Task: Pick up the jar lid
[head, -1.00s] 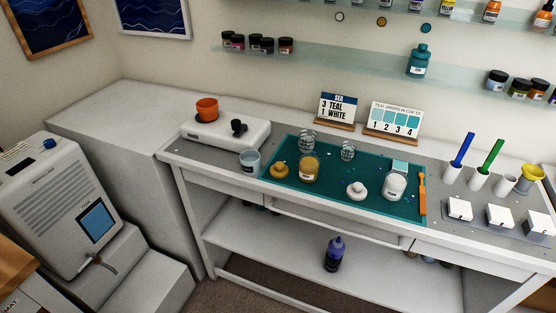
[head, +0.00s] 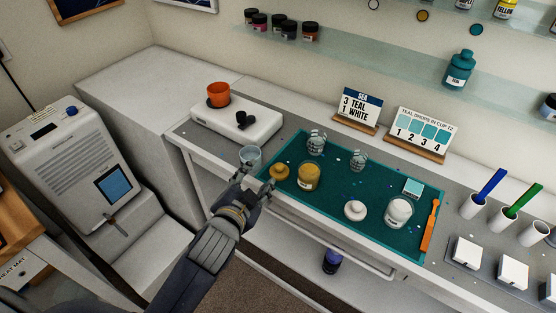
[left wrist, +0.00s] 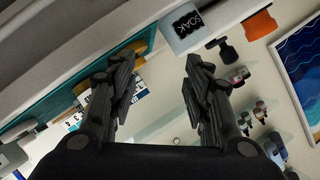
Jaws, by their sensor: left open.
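A mustard-yellow lid with a knob (head: 279,172) lies on the teal mat (head: 330,205), beside a mustard jar (head: 309,176). A white knobbed lid (head: 355,210) lies on the mat beside a white jar (head: 398,210). My left gripper (head: 257,177) is open and empty at the bench's front edge, just left of the mustard lid and in front of the cup marked SOAK (head: 250,157). In the left wrist view its fingers (left wrist: 160,80) are spread, with the SOAK cup (left wrist: 187,25) beyond them. My right gripper is not in view.
Two clear cups (head: 316,144) stand at the mat's back. An orange cup (head: 217,95) sits on a white appliance (head: 236,120) at the back left. An orange stick (head: 430,226) lies at the mat's right edge.

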